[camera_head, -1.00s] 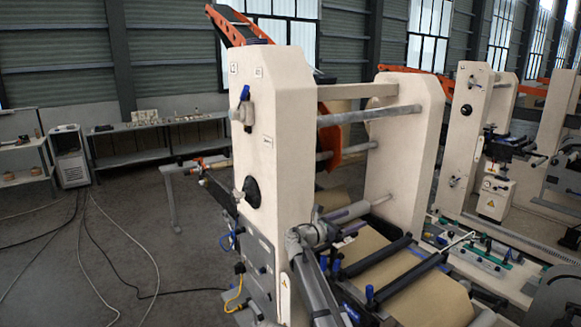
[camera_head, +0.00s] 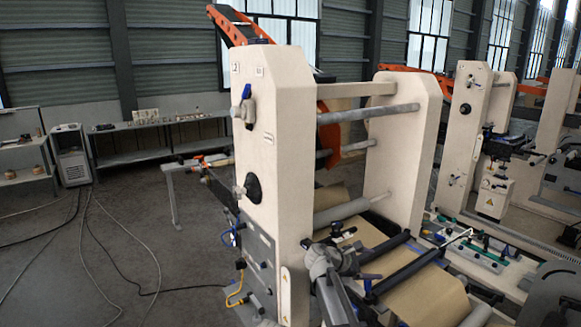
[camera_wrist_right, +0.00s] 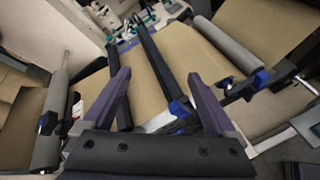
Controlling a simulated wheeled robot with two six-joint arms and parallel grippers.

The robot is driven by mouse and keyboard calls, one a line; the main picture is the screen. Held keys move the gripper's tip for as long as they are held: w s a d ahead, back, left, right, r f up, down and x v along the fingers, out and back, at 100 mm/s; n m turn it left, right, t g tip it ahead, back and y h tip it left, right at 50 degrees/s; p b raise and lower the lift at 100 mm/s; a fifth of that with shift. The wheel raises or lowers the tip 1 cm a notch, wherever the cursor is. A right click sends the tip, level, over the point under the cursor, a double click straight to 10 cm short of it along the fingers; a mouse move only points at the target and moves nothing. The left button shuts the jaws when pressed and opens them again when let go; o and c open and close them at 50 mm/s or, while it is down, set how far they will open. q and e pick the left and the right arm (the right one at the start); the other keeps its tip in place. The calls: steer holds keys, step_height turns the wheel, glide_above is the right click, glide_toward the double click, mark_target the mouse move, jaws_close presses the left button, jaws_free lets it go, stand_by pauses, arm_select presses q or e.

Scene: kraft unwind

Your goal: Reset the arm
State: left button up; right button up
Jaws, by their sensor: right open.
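My right arm comes up from the bottom of the head view, and its right gripper (camera_head: 345,238) is over the kraft web near the front of the cream machine frame (camera_head: 276,180). In the right wrist view the right gripper (camera_wrist_right: 160,88) has two dark purple fingers spread wide apart, with nothing between them. The brown kraft web (camera_wrist_right: 137,88) and a dark bar (camera_wrist_right: 160,65) lie beyond the fingers. I cannot tell how far the fingers are from the web. My left gripper is not in view.
Grey rollers (camera_head: 342,213) and dark bars (camera_head: 385,248) cross the web close to my right arm. The second cream upright (camera_head: 405,140) stands behind. Cables (camera_head: 150,255) lie on the open floor at left, and a bench (camera_head: 135,158) stands at the back.

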steer(key=s+f+m+g+y, duration=0.3)
steer(key=s+f+m+y, duration=0.35)
steer(key=s, duration=0.75)
steer(key=s+a+f+m+g+y, duration=0.1)
steer(key=s+a+f+m+y, duration=0.3)
steer(key=s, duration=0.4)
steer(key=s+a+f+m+g+y, duration=0.1)
steer(key=s+a+f+m+y, duration=0.15)
steer(key=s+a+m, duration=0.35)
arm_select(q)
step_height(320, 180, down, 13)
steer(key=b, duration=1.2)
steer(key=shift+b, duration=0.4)
arm_select(e)
steer(key=s+a+f+n+h, duration=0.2)
steer(key=s+a+f+n, duration=0.2)
steer(key=a+f, duration=0.5)
step_height(320, 180, down, 3)
steer(key=shift+s+f+g, duration=0.15)
steer(key=shift+s+g, duration=0.15)
steer(key=shift+s, duration=0.75)
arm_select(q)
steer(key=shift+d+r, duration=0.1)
arm_select(e)
steer(key=shift+h, duration=0.3)
